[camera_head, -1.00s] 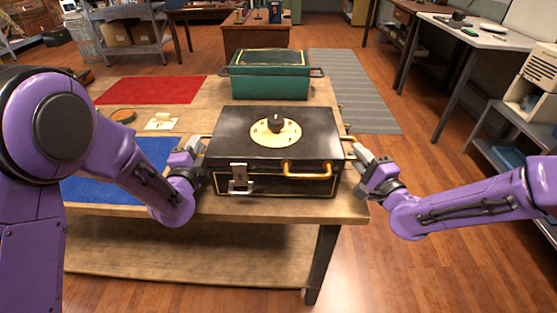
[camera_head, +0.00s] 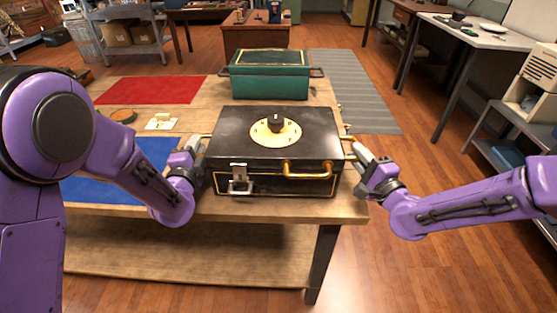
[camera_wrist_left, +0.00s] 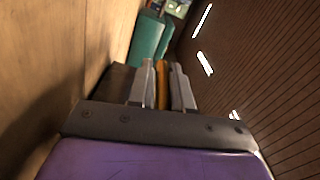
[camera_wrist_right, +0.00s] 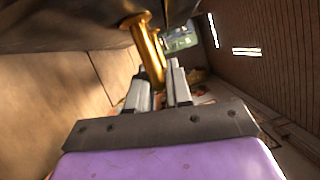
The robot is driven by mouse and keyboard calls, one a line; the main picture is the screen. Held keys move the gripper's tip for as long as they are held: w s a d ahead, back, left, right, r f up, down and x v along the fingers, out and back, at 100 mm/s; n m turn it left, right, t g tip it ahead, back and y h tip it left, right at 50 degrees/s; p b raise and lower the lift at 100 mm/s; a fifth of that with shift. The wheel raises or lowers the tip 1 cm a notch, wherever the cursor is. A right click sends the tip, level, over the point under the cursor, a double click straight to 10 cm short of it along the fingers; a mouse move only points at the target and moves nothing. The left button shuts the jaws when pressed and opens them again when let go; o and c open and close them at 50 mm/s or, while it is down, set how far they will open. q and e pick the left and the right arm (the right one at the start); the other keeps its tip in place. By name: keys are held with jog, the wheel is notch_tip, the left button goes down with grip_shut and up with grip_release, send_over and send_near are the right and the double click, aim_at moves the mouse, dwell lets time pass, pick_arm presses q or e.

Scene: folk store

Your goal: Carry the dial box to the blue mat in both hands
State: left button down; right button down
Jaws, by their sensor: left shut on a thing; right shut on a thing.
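The dial box (camera_head: 225,133) is black with gold trim, a round cream dial on its lid, and a front latch and handle. It sits level at the table's front right; I cannot tell whether it touches the wood. My left gripper (camera_head: 199,146) is shut on its left brass side handle, which shows between the fingers in the left wrist view (camera_wrist_left: 163,85). My right gripper (camera_head: 354,150) is shut on the right brass side handle, also in the right wrist view (camera_wrist_right: 150,60). The blue mat (camera_head: 105,184) lies left of the box, partly hidden by my left arm.
A green box (camera_head: 268,83) stands behind the dial box on the wooden table (camera_head: 215,207). A red mat (camera_head: 150,90) lies at the back left. A round dish (camera_head: 123,116) and a small cream item (camera_head: 161,122) lie behind the blue mat.

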pick_arm(q)
jog(key=shift+w+a+r, duration=0.1)
jog(key=shift+r, duration=0.2)
pick_arm(e)
jog(key=shift+w+r, duration=0.1)
jog(key=shift+r, duration=0.15)
